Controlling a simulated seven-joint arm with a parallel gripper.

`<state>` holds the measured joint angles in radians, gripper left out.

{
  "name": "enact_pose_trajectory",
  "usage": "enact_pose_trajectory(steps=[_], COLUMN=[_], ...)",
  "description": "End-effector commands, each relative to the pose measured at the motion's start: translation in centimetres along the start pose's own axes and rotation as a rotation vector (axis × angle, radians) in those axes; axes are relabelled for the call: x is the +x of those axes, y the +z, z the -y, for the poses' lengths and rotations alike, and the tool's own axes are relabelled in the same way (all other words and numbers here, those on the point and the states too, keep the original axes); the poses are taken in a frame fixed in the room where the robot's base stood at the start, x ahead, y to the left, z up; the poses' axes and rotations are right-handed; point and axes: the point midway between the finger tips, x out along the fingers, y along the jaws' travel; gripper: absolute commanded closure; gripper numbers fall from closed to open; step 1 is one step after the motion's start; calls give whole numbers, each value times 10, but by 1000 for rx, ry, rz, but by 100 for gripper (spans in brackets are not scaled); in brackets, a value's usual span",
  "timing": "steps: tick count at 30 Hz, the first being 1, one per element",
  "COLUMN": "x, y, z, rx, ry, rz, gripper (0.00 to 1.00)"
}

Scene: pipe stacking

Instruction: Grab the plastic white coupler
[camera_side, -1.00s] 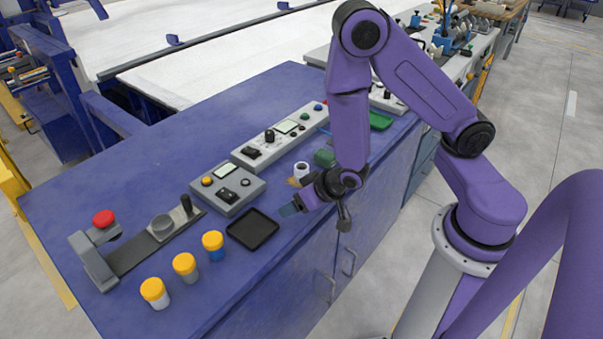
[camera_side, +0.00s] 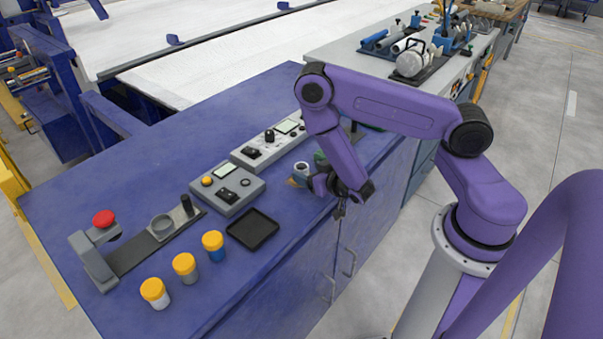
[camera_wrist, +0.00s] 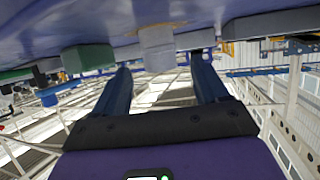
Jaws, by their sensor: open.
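The white coupler (camera_side: 301,168) is a short, open-topped cylinder standing upright on the blue workbench. My gripper (camera_side: 302,183) is low over the bench, just in front of the coupler in the side view. In the wrist view, the scene is upside down and my gripper's two blue fingers (camera_wrist: 161,65) are spread apart. The pale coupler (camera_wrist: 157,48) shows in the gap between the fingertips, with nothing clamped. Whether the fingers touch it I cannot tell.
A green block (camera_side: 320,158) is close behind the coupler; it also shows in the wrist view (camera_wrist: 88,58). A small tan piece (camera_side: 296,182) lies beside my gripper. A grey control box (camera_side: 228,188) and black tray (camera_side: 252,229) are to the left.

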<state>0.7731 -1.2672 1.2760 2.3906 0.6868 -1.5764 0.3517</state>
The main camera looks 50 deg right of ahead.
Motion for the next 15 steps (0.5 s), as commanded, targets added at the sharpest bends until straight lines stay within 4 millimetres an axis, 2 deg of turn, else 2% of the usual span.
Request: enact_pose_trajectory(steps=[3, 6, 15], x=[18, 28, 34], y=[-1, 0, 0], z=[-1, 0, 0], rx=[3, 2, -1], ry=[3, 2, -1], rz=[-3, -1, 0], gripper=[27, 27, 27])
